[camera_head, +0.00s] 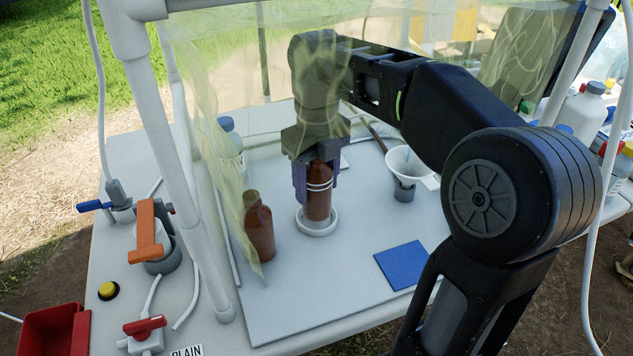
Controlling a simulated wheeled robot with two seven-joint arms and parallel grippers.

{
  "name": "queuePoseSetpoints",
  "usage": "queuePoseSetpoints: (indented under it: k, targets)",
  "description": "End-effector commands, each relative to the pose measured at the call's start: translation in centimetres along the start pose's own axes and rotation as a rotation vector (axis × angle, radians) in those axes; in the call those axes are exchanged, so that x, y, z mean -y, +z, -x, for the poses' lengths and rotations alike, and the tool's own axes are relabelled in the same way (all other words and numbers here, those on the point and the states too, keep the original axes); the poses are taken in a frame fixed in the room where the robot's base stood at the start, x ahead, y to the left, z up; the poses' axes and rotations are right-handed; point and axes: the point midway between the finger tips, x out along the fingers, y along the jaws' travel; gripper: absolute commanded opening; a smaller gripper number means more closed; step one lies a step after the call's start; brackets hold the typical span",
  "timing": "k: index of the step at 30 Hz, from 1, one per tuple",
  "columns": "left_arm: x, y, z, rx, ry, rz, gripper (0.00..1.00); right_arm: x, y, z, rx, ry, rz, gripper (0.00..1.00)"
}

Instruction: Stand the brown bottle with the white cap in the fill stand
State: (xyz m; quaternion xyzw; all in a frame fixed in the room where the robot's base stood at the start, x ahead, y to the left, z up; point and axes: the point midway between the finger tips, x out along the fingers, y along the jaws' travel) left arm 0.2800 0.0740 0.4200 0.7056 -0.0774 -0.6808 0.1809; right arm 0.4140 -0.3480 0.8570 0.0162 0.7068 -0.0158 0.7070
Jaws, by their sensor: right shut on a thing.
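My right gripper (316,175) points down and is shut on a brown bottle (319,204) with white bands around its upper part. The bottle is upright. Its top is hidden between the fingers, so I cannot see its cap. Its base is at the round white fill stand (317,230), whose rim shows around the bottle's foot; I cannot tell whether the base touches the bottom. A second brown bottle (259,232) stands to the left, partly behind the clear sheet, with no white cap visible. My left gripper is not in view.
A translucent yellowish sheet (215,150) hangs from a white pipe frame (165,140). A white funnel (405,165) stands to the right of the stand. A blue square pad (399,265) lies front right. Valves, a yellow button (108,291) and a red bin (55,330) are left.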

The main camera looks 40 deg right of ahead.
Motion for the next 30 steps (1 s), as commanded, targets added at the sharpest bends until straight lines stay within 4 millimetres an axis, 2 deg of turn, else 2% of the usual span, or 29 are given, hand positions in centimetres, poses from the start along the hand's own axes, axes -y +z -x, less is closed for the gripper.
queuePoseSetpoints:
  k: [8,30]
  targets:
    - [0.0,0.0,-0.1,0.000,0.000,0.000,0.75,0.0,0.0,0.0,0.001,0.000,0.000,0.00]
    - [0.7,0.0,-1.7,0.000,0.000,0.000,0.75,0.0,0.0,-1.9,0.000,0.000,0.000,0.00]
